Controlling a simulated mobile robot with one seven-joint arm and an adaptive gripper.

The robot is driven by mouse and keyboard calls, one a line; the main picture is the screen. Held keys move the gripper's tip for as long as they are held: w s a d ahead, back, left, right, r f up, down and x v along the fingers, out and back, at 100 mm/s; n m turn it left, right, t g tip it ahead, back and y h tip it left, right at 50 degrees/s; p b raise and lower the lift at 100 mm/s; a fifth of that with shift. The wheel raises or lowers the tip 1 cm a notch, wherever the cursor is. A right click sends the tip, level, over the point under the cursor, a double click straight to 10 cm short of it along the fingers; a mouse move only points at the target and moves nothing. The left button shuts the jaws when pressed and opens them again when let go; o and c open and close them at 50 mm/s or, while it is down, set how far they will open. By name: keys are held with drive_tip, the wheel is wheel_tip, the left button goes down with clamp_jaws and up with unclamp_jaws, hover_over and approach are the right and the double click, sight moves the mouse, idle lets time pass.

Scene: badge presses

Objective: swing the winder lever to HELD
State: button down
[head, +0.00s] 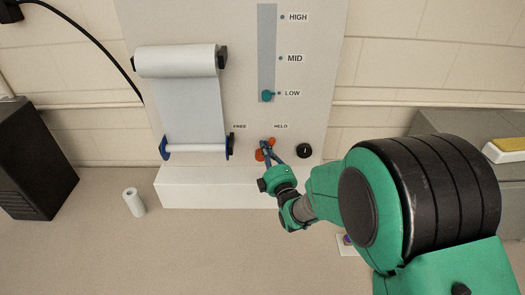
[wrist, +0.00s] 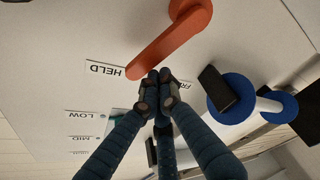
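The winder lever (wrist: 172,42) is orange. In the wrist view it runs from its round hub at the top down to a tip beside the HELD label (wrist: 104,70). In the head view the lever (head: 259,155) shows in part below the HELD label (head: 280,126), partly covered by my gripper. My gripper (wrist: 161,78) has its fingertips together with nothing seen between them. They are right beside the lever, on the side away from the HELD label; I cannot tell whether they touch it. The gripper also shows in the head view (head: 267,149). The other label is partly hidden in the wrist view.
A blue-ended roller (head: 195,148) with a white sheet is left of the lever. A black knob (head: 304,151) is to its right. A teal slider (head: 267,96) sits at LOW above. A white cylinder (head: 134,202) stands on the bench at left.

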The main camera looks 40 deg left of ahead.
drive_tip(key=shift+w+d+f+b, duration=0.2)
drive_tip(key=shift+w+d+b, duration=0.1)
drive_tip(key=shift+b, duration=0.3)
drive_tip(key=shift+r, duration=0.1)
drive_tip(key=s+d, duration=0.6)
drive_tip(key=s, duration=0.1)
drive_tip(key=shift+d+r+p, duration=0.15)
drive_tip(key=shift+p, duration=0.2)
idle(0.3)
